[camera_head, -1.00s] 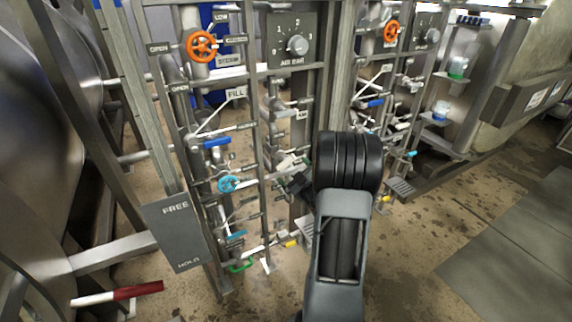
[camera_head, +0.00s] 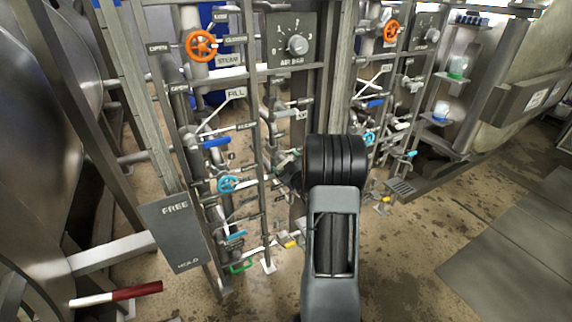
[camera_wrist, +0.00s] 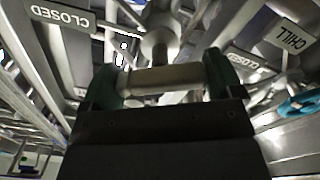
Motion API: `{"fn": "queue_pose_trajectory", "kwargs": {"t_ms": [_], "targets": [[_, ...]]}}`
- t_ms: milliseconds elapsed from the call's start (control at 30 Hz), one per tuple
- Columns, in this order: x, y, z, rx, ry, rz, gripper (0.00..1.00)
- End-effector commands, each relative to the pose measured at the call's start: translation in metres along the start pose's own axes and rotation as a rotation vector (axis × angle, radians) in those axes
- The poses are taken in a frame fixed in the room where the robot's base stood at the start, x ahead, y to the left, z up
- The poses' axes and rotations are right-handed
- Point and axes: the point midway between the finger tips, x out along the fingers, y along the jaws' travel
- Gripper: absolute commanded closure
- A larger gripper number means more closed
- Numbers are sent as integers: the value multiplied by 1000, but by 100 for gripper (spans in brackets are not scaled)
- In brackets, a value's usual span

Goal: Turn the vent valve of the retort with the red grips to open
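A bar with a red grip (camera_head: 138,291) and a white part shows at the lower left of the head view, beside the large steel retort (camera_head: 45,120). No label reading VENT is legible, so I cannot tell which valve is the vent. My gripper (camera_wrist: 162,82) reaches into the pipework right of the left valve frame. In the wrist view its two green-padded fingers stand apart, one at each end of a pale grey crossbar (camera_wrist: 165,78) on a round stem. Whether they press on the bar is not clear. In the head view my forearm hides part of this spot.
Orange (camera_head: 201,46) and light-blue (camera_head: 228,184) handwheels, pipes and posts crowd the frame. The floor at lower right is clear.

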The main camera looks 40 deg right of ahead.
Motion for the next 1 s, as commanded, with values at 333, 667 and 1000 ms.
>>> {"fn": "queue_pose_trajectory", "kwargs": {"t_ms": [333, 667, 1000], "targets": [[0, 0, 0, -2, 0, 0, 39], [0, -2, 4, -122, 3, 2, 39], [0, -4, 6, -431, 3, 3, 39]]}}
